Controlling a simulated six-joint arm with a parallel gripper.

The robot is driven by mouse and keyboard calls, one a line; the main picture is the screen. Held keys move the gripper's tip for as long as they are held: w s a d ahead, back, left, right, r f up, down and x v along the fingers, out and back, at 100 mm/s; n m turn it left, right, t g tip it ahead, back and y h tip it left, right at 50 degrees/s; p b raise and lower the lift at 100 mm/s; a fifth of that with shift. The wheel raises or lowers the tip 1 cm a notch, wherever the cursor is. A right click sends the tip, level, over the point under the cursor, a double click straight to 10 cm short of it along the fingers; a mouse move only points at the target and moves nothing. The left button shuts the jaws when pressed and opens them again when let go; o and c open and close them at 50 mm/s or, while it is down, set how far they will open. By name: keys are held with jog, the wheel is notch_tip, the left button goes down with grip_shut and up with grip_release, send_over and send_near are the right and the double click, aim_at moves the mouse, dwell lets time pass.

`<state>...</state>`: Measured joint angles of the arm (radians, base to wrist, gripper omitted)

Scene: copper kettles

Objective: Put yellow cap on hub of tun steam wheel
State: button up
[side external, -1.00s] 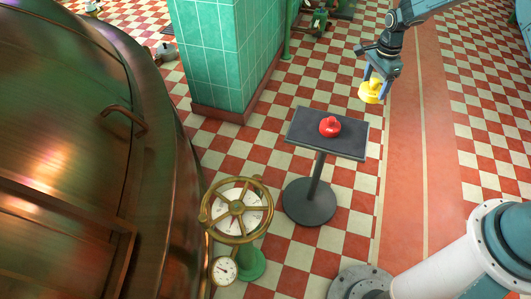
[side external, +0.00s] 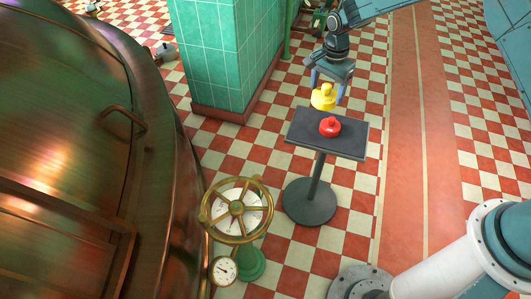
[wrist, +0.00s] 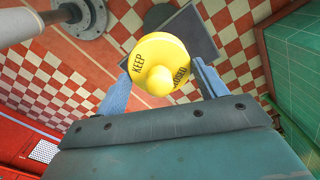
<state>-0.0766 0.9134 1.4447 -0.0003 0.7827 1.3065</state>
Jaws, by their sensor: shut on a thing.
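My gripper (side external: 326,93) is shut on the yellow cap (side external: 322,95) and holds it in the air, appearing over or behind the far edge of the small stand. In the wrist view the yellow cap (wrist: 161,62) sits between the two fingers, its knob toward the camera, with the lettering "KEEP" and a second, partly readable word. The steam wheel (side external: 237,209) is a brass handwheel with spokes and a hub over a white dial, at lower centre in the side view, beside the copper kettle (side external: 70,150). Its hub (side external: 237,207) shows no cap.
A red cap (side external: 329,127) rests on the dark top of the stand (side external: 350,143). A green tiled pillar (side external: 215,60) stands behind and left. A small gauge (side external: 224,270) is below the wheel. The checkered floor between stand and wheel is clear.

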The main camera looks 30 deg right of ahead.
jog(key=s+a+r+n, duration=0.1)
jog(key=s+a+n, duration=0.15)
jog(key=a, duration=0.75)
jog(key=s+a+r+n, duration=0.1)
jog(key=a+n, duration=0.3)
jog(key=a, duration=0.5)
jog(key=r+n, duration=0.1)
jog(key=n, duration=0.5)
send_over(236, 205)
notch_tip(236, 205, down, 20)
jog(key=shift+r, duration=0.1)
jog(key=shift+f, duration=0.2)
jog(key=o, duration=1)
jog(key=shift+r, duration=0.15)
notch_tip(236, 205, up, 12)
jog(key=shift+r, duration=0.1)
